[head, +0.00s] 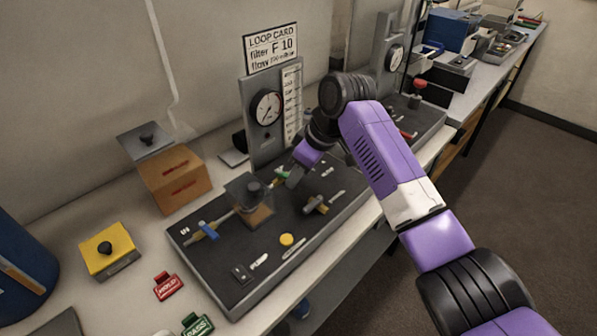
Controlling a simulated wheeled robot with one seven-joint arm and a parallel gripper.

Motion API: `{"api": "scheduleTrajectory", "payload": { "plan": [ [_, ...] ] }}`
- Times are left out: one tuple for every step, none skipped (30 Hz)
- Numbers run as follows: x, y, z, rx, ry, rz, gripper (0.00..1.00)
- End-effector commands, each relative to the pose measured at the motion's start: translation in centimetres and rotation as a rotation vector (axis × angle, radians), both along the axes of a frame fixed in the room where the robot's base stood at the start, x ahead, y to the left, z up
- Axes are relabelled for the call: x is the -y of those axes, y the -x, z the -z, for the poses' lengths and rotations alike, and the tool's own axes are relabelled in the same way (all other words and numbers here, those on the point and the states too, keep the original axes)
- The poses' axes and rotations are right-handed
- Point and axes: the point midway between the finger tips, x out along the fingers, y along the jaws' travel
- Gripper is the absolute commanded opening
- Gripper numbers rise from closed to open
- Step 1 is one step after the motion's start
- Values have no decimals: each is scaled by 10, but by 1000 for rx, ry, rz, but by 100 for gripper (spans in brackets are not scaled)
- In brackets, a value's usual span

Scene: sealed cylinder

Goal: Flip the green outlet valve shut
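The green outlet valve (280,171) is on the dark panel (215,265), below the gauge column. Only a small green part of it shows, and my gripper partly hides it. My gripper (291,178) reaches down from the right, with its fingertips close beside the green valve. I cannot tell whether they touch it or whether the fingers are open or shut. The valve's handle angle is not clear.
A brown box (174,181) and red and green tags lie left and in front.

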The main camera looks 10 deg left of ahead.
Motion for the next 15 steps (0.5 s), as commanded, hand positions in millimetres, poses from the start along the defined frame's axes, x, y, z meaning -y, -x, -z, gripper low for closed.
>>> {"api": "scheduleTrajectory", "payload": {
  "plan": [
    [0,0,0,0,0,0,35],
    [0,0,0,0,0,0,35],
    [0,0,0,0,0,0,35],
    [0,0,0,0,0,0,35],
    [0,0,0,0,0,0,35],
    [0,0,0,0,0,0,32],
    [0,0,0,0,0,0,26],
    [0,0,0,0,0,0,20],
    [0,0,0,0,0,0,12],
    [0,0,0,0,0,0,6],
    [0,0,0,0,0,0,0],
    [0,0,0,0,0,0,0],
    [0,0,0,0,0,0,0],
    [0,0,0,0,0,0,0],
    [0,0,0,0,0,0,0]
  ]
}}
